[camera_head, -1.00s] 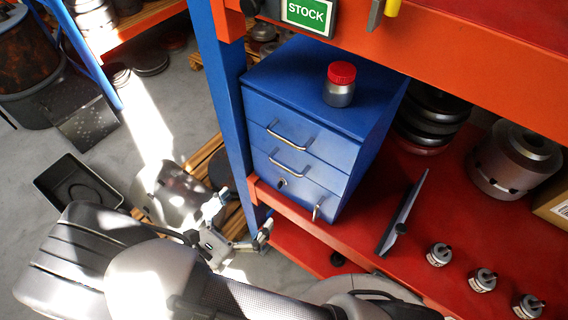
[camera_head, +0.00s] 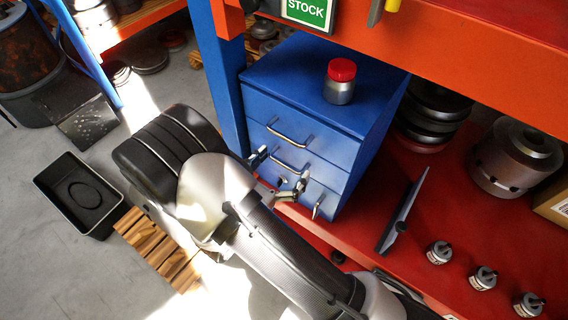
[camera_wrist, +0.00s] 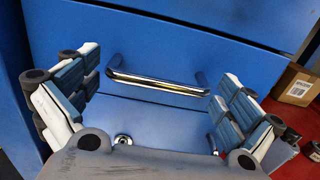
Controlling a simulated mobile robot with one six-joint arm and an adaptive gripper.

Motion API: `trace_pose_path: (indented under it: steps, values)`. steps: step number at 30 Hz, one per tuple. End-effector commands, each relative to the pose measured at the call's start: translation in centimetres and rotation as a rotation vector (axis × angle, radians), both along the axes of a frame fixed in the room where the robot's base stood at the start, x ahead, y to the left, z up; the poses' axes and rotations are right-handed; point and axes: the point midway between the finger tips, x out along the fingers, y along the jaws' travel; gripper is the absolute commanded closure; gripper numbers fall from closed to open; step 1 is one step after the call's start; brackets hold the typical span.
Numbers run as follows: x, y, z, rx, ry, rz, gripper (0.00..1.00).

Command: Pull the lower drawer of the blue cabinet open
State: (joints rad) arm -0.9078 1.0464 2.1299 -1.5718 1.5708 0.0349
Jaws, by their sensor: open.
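The blue cabinet (camera_head: 290,78) stands on a red shelf, with two drawers above a door that has a lock and an upright handle. The upper drawer's bar handle (camera_head: 289,136) shows clear of my gripper. The lower drawer handle (camera_wrist: 157,83), a chrome bar, lies across the middle of the wrist view. The lower drawer (camera_wrist: 155,55) looks shut. My gripper (camera_wrist: 160,80) is open, with one finger off each end of this handle, not closed on it. In the head view my gripper (camera_head: 281,172) is at the cabinet front, partly covering the lower handle.
A red-lidded jar (camera_head: 340,82) stands on the cabinet top. The blue post (camera_head: 222,85) is close to the left of the cabinet. A dark tilted plate (camera_head: 402,212) and several small metal pieces stand on the red shelf (camera_head: 370,180) to the right.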

Motion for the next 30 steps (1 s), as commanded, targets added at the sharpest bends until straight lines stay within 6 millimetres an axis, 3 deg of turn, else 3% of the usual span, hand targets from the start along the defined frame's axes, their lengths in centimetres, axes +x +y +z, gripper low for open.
trace_pose_path:
  steps: [4, 27, 30]
  values:
    - [-0.02, 0.03, 0.01, 0.000, 0.000, 0.000, 0.01]
    - [-0.04, 0.03, 0.00, 0.000, 0.000, 0.000, 0.53]
    - [-0.07, 0.07, 0.00, 0.000, 0.000, 0.000, 0.54]
